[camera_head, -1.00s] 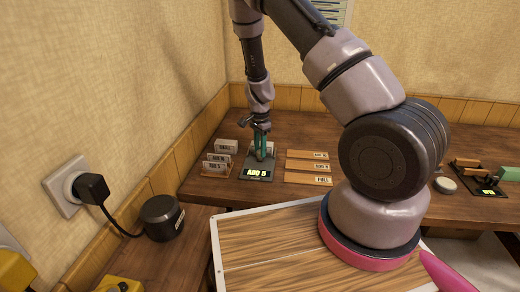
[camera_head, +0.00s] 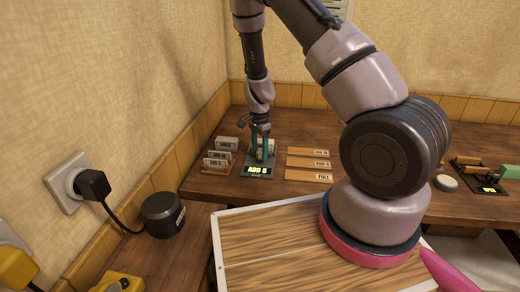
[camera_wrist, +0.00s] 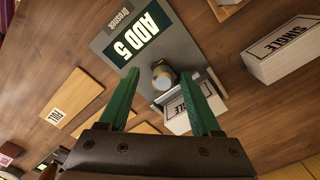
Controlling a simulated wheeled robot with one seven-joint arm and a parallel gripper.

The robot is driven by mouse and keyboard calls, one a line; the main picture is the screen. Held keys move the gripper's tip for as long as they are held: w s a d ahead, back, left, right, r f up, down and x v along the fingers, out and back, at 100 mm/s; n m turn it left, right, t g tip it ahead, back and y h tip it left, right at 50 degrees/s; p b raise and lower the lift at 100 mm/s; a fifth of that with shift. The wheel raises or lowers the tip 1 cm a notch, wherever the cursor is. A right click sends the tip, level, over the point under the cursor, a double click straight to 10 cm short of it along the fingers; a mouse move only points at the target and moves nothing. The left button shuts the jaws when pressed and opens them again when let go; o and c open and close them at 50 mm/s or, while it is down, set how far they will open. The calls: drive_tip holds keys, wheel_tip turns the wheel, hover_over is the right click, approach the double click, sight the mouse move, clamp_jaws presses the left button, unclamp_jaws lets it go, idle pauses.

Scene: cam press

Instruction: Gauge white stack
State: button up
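The gauge (camera_head: 258,172) is a dark grey plate on the table with a lit display reading "ADD 5"; it also shows in the wrist view (camera_wrist: 185,38). A small round metal knob (camera_wrist: 162,76) stands on it. A white block labelled "SINGLE" (camera_wrist: 178,124) lies at the gauge's near end, partly hidden by a finger. My gripper (camera_head: 261,155) is over the gauge, its green fingers pointing down. In the wrist view my gripper (camera_wrist: 160,80) has its fingers apart, with the knob seen between the tips; contact cannot be told.
White labelled blocks (camera_head: 218,156) stand left of the gauge. Another "SINGLE" block (camera_wrist: 284,48) shows in the wrist view. Wooden strips (camera_head: 308,164), one marked "FULL", lie right of the gauge. A second device (camera_head: 482,178) and white puck (camera_head: 445,183) are far right.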

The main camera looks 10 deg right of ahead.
wheel_tip(320, 180, up, 11)
idle(0.7)
drive_tip(key=shift+f, duration=0.1)
drive_tip(key=s+d+r+n+t+y, duration=0.15)
drive_tip(key=s+r, duration=0.25)
drive_tip(key=r, duration=0.7)
drive_tip(key=s+r+n+t+y, duration=0.1)
drive_tip(key=s+r+n+y, duration=0.15)
drive_tip(key=r, duration=0.75)
drive_tip(key=s+d+r+n+t+h, duration=0.1)
drive_tip(key=s+d+r+n+t, duration=0.1)
drive_tip(key=s+r, duration=0.4)
drive_tip(key=s+d+r+n+t+h, duration=0.1)
drive_tip(key=s+d+r+n+t, duration=0.1)
drive_tip(key=s+r, duration=0.4)
drive_tip(key=s+n, duration=0.1)
drive_tip(key=s, duration=0.3)
drive_tip(key=shift+s+r+t, duration=0.25)
drive_tip(key=shift+s+t, duration=0.1)
drive_tip(key=shift+s, duration=0.05)
